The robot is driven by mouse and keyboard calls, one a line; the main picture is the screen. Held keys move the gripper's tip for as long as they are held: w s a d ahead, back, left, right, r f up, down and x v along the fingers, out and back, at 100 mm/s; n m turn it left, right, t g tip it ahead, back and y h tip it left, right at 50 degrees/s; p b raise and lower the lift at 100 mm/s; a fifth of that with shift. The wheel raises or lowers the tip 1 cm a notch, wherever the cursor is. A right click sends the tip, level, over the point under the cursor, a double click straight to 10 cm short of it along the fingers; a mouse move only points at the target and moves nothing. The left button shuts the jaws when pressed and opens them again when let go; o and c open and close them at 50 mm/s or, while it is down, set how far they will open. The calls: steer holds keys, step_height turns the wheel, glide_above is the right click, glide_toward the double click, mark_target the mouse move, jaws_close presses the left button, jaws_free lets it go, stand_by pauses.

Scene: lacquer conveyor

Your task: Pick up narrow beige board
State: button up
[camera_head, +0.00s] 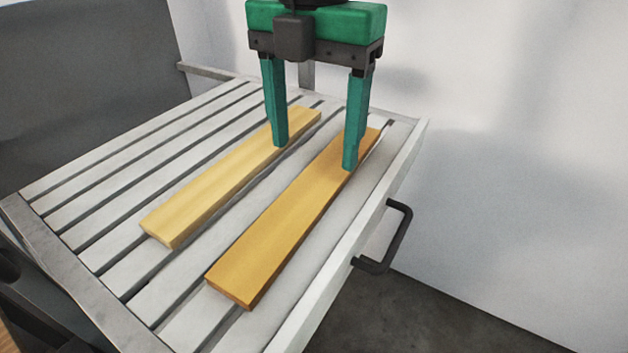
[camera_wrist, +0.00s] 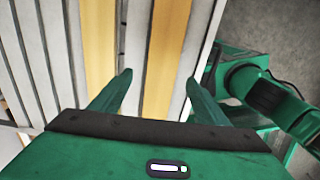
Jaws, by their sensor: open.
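The narrow beige board (camera_head: 228,181) is the paler, yellowish one, lying flat on the slatted table on the left of a pair. It also shows in the wrist view (camera_wrist: 98,45), left of my gripper's fingers. A darker orange-brown board (camera_head: 295,222) lies roughly parallel to its right, with a gap between them; it shows in the wrist view too (camera_wrist: 165,50). My gripper (camera_head: 315,156) is open and empty over the far half of the boards. In the wrist view, its fingers (camera_wrist: 157,83) appear on either side of the orange-brown board. Fingertip height is hard to tell.
The slatted light-grey table (camera_head: 115,210) has free room left of the boards. A raised rim (camera_head: 345,265) runs along its right side, with a black handle (camera_head: 398,238) outside it. A white wall (camera_head: 510,150) stands at the right, a dark panel (camera_head: 80,80) at the left.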

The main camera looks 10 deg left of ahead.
mark_target(316, 183)
steer(key=shift+d+f, duration=0.15)
steer(key=shift+f, duration=2.75)
steer(key=shift+c, duration=0.4)
steer(key=c, duration=1.2)
steer(key=shift+r, duration=0.1)
steer(key=shift+c, duration=0.2)
